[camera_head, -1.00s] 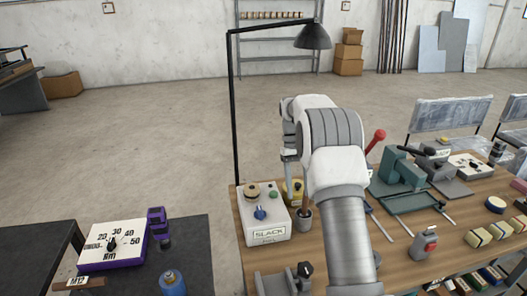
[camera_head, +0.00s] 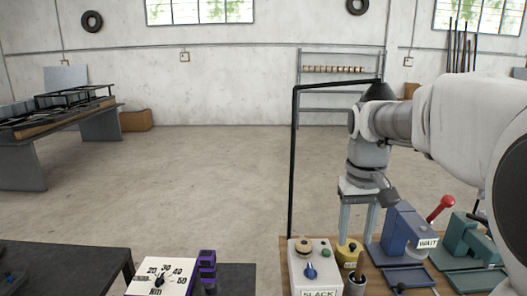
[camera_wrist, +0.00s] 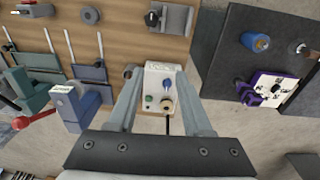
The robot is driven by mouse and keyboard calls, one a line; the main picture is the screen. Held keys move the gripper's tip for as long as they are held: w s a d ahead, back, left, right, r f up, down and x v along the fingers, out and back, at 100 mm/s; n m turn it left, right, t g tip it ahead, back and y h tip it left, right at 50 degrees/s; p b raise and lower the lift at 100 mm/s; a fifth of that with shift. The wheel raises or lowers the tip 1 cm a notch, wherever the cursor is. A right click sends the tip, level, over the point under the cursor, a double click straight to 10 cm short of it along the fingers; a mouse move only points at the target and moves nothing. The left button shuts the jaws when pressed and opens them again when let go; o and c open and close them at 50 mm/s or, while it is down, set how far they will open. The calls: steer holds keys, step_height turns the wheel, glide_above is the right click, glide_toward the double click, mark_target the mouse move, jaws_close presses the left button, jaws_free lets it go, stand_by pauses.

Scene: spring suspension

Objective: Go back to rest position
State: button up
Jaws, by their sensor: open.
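My gripper (camera_head: 357,230) hangs below my wrist on the right of the head view, fingers pointing down. Its two grey fingers are apart with nothing held between them; in the wrist view the open gripper (camera_wrist: 162,78) frames the white SLACK box. The SLACK box (camera_head: 297,268) stands on the wooden bench (camera_wrist: 118,20), with a blue knob, a green button and a tan round piece on it. In the head view the fingers appear above the bench near the yellow item (camera_head: 348,250). My forearm hides part of the bench's right side.
A black lamp post (camera_head: 294,170) rises behind the SLACK box. The blue WAIT fixture (camera_head: 402,232), a red-knobbed lever (camera_head: 440,208) and a green fixture (camera_head: 468,240) stand to the right. The floor beyond is clear.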

steer(key=s+a+t, duration=0.2)
steer(key=s, duration=0.7)
steer(key=s+a+f+t, duration=0.1)
steer(key=s+a+t, duration=0.1)
steer(key=s, duration=0.6)
steer(key=shift+s+f+t, duration=0.25)
steer(key=shift+s+t, duration=0.15)
steer(key=shift+t, duration=0.2)
